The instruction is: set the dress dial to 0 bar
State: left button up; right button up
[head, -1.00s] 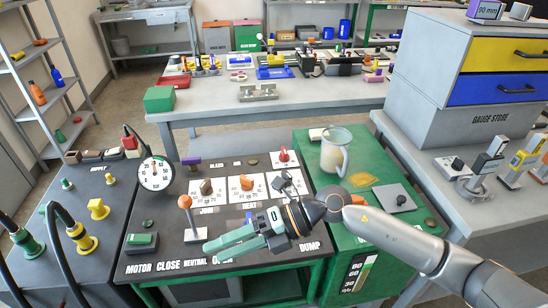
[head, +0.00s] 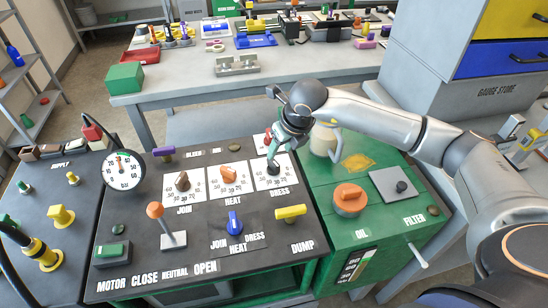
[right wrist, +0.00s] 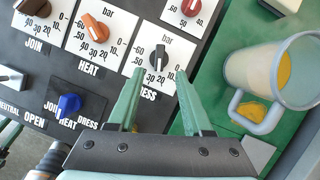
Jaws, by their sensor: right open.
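The dress dial (head: 272,168) has a black knob on a white scale card, at the right end of a row of three dials. In the right wrist view the dress dial (right wrist: 158,58) shows "bar" above it and a 0 at its right; its exact setting is hard to read. My right gripper (head: 278,148) is over this dial, pointing down. In the right wrist view the open green fingers of the right gripper (right wrist: 160,80) reach to either side of the black knob. I cannot tell whether they touch it. My left gripper is not in view.
The orange heat dial (head: 231,174) and brown join dial (head: 182,182) are to the left. In front are a blue selector (head: 235,224), a yellow dump handle (head: 291,212) and an orange-topped lever (head: 156,211).

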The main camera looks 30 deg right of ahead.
aim_at(274, 162)
jog(key=x, duration=0.7)
jog(key=shift+w+f, duration=0.1)
jog(key=shift+f, duration=0.05)
grip_shut()
dwell(0.3)
